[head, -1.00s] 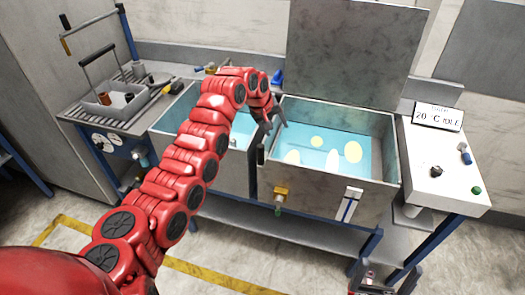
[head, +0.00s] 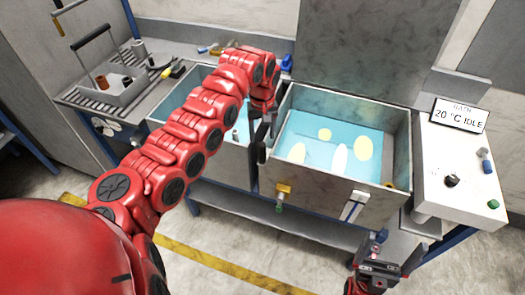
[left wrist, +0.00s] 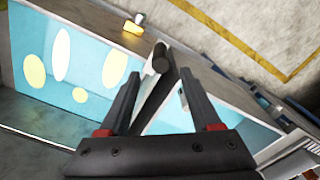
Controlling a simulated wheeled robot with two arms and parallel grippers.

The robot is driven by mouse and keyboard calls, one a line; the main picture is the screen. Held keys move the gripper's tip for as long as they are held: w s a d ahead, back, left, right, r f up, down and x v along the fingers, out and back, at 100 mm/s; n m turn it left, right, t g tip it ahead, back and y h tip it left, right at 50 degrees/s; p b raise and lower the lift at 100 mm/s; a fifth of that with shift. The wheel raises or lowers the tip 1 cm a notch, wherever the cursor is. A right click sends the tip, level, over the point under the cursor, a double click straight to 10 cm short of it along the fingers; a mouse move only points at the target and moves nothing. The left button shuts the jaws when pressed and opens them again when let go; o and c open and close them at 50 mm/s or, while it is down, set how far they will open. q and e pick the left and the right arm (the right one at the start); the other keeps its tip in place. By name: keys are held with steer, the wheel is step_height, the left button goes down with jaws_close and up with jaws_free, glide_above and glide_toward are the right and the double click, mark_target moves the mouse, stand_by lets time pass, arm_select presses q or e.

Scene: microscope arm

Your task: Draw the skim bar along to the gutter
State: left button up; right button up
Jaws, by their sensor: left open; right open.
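My left gripper (head: 266,132) is open at the left wall of the right-hand tank (head: 340,203). A black round-ended handle (head: 262,152) stands just below its fingers; I take it to be the skim bar's. In the left wrist view the handle (left wrist: 161,60) shows between and just beyond the open fingertips (left wrist: 160,78), not gripped. The bar's length is not clearly visible. Pale yellow and whitish patches (head: 363,148) lie on the tank's blue liquid (head: 320,141). I cannot make out the gutter for certain. My right gripper (head: 382,268) is open and empty, low in front of the bench.
A raised grey lid (head: 355,45) stands behind the tank. A second tank (head: 215,165) adjoins on the left. A yellow valve (head: 284,189) and a white plate (head: 354,205) project in front. A control box (head: 455,165) with knobs and a display (head: 460,115) stands right.

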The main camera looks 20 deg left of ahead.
mark_target(262, 155)
arm_select(q)
step_height(262, 155, down, 9)
steer(key=p, duration=0.2)
steer(key=shift+s+f+p, duration=0.1)
steer(key=shift+f+p, duration=0.1)
steer(key=shift+p, duration=0.2)
steer(key=shift+s+f, duration=0.1)
steer(key=shift+f, duration=0.3)
jaws_close()
stand_by(0.8)
